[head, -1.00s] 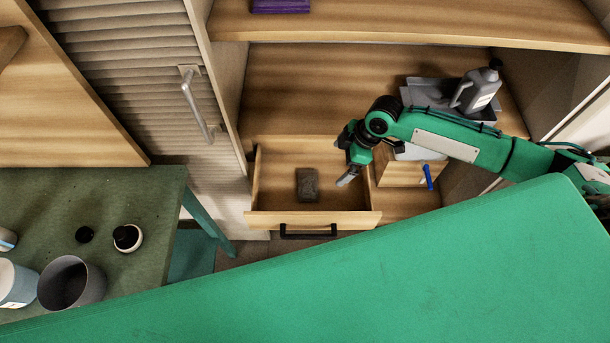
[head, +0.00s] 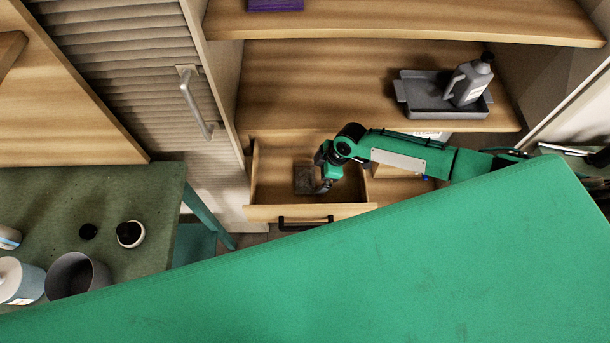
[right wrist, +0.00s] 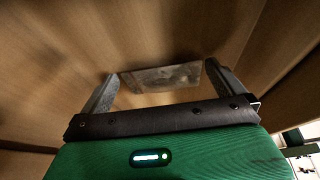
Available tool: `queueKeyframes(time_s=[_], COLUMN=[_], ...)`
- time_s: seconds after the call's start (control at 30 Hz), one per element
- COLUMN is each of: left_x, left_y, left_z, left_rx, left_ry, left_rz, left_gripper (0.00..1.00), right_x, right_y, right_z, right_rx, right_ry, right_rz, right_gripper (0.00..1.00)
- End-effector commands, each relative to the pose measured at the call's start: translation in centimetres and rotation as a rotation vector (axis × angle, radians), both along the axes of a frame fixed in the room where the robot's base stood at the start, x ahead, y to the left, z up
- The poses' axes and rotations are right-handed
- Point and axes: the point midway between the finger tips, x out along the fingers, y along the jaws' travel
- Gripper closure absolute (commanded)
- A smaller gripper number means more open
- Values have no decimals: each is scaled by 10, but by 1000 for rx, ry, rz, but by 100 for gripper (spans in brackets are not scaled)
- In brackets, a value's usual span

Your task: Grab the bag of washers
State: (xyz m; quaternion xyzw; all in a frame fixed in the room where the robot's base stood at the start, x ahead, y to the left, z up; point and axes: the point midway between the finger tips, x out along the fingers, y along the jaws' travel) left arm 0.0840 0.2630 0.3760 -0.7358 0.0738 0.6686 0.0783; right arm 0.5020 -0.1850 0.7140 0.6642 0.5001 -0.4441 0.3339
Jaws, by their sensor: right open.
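The bag of washers (head: 305,179) is a small dark grey packet lying in an open wooden drawer (head: 262,212). My right gripper (head: 322,187) reaches down into the drawer at the right side of the bag and hides part of it. In the right wrist view the bag (right wrist: 162,78) shows as a greyish, shiny packet beyond and between the two open fingers (right wrist: 158,82). Nothing is held between the fingers. I cannot tell the exact gap from the fingertips to the bag. My left gripper is not in view.
A grey tray (head: 420,103) with a grey jug (head: 468,80) stands on the shelf above right. The shelf edge (head: 400,124) overhangs behind the drawer. A green table (head: 125,195) with cups stands at left. The drawer's front has a black handle (head: 303,223).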

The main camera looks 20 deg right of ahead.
Motion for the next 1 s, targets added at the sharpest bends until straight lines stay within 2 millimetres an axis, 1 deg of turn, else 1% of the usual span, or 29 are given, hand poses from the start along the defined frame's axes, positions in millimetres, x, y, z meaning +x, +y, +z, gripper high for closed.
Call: queueKeyframes(time_s=[0.13, 0.37, 0.4, 0.53, 0.57, 0.87, 1.0], left_x=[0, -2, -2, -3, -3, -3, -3], left_y=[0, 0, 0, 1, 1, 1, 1], left_z=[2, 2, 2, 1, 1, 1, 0], left_rx=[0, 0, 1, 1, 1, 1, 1], left_ry=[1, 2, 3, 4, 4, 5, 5], left_rz=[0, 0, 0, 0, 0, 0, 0], left_gripper=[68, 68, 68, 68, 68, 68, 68], right_x=[1, 1, 1, 1, 1, 1, 2], right_y=[4, 5, 5, 5, 5, 5, 4], right_z=[-10, -12, -12, -12, -12, -10, -3], right_rx=[0, 0, 0, 0, 0, 1, 1], right_ry=[0, 0, 0, 0, 0, 0, -1], right_rz=[0, 1, 1, 0, 0, 0, 0], right_gripper=[0, 0, 2, 28, 30, 30, 30])
